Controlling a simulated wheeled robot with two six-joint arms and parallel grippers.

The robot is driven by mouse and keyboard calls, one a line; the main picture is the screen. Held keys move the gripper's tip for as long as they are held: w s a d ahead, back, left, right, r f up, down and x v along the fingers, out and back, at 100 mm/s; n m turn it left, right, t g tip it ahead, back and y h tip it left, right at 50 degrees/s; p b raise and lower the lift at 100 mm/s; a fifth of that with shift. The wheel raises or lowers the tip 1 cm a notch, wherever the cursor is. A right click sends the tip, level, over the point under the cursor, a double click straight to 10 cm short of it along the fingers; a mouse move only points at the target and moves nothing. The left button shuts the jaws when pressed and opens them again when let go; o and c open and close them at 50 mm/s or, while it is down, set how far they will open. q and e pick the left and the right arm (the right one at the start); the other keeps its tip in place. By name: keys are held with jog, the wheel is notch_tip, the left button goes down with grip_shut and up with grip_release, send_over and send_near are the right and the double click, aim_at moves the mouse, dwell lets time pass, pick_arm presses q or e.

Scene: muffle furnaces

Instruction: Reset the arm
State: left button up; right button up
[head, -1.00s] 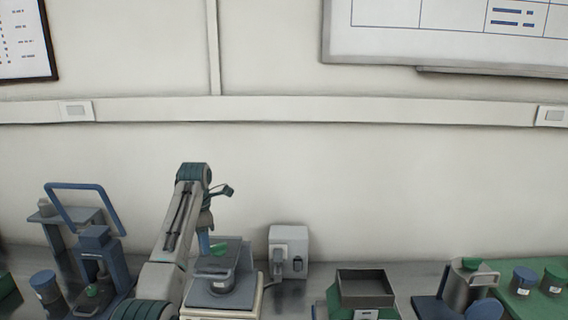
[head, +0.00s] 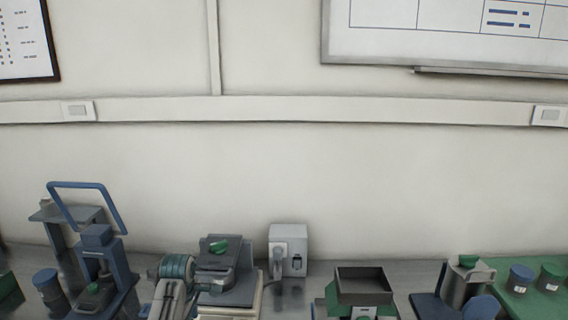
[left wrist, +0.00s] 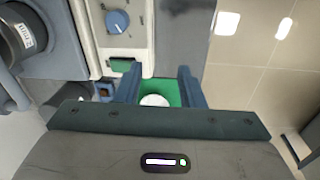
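My left arm shows in the head view only as a grey link with a green joint, low at the lower left, beside a grey device (head: 232,291). Its gripper is out of the head view. In the left wrist view my left gripper (left wrist: 158,84) has two blue fingers spread apart, with nothing visibly clamped between them. A green surface with a white round thing (left wrist: 154,100) shows in the gap, partly hidden by the gripper body; I cannot tell its distance. My right gripper is in neither view.
A blue-framed press-like device (head: 100,262) stands at the left. A grey box (head: 288,250) is by the wall. A dark open-topped bin (head: 364,285), a grey container (head: 467,284) and blue and green jars (head: 521,278) stand at the right. In the wrist view, tiled floor (left wrist: 270,75) lies at right.

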pick_arm(q)
jog(key=s+a+f+m+t, duration=0.1)
jog(key=s+f+m, duration=0.4)
jog(key=s, duration=0.6)
jog(key=s+a+f+m, duration=0.1)
jog(key=s+f+m, duration=0.3)
jog(key=s, duration=0.7)
jog(key=s+r+m+t, duration=0.1)
jog(key=s+r+m, duration=0.25)
jog(key=s, duration=0.55)
jog(key=s+r+m+t, duration=0.1)
jog(key=s+r+m, duration=0.1)
jog(key=s+m, duration=0.5)
notch_tip(320, 180, down, 39)
jog(key=s+a+n+g+b, duration=0.2)
jog(key=s+b, duration=0.1)
jog(key=b, duration=0.4)
jog(key=s+f+b, duration=0.3)
jog(key=s+f, duration=0.6)
jog(key=f, duration=0.3)
jog(key=s+a+f+g+b, duration=0.1)
jog(key=s+f+b, duration=0.2)
jog(key=s+f, duration=0.6)
notch_tip(320, 180, down, 3)
jog(key=shift+a+f, duration=0.1)
jog(key=shift+a, duration=0.2)
